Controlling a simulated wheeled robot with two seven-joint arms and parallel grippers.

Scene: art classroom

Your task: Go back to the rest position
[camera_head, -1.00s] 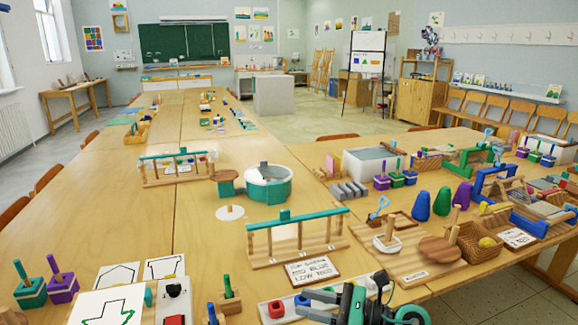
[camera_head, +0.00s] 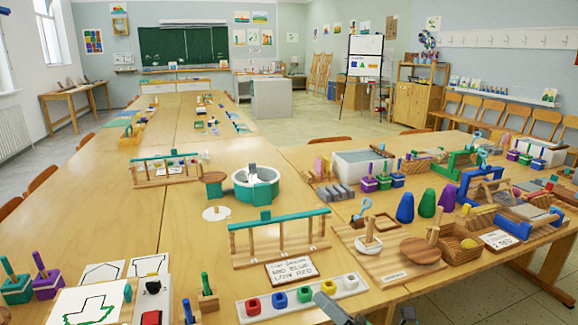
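The wooden table (camera_head: 190,245) is crowded. A teal-topped wooden rack (camera_head: 280,240) with a card stands behind the strip. A round wooden disc (camera_head: 420,250) and a basket (camera_head: 460,243) are to the right. Bare table lies left of the rack.

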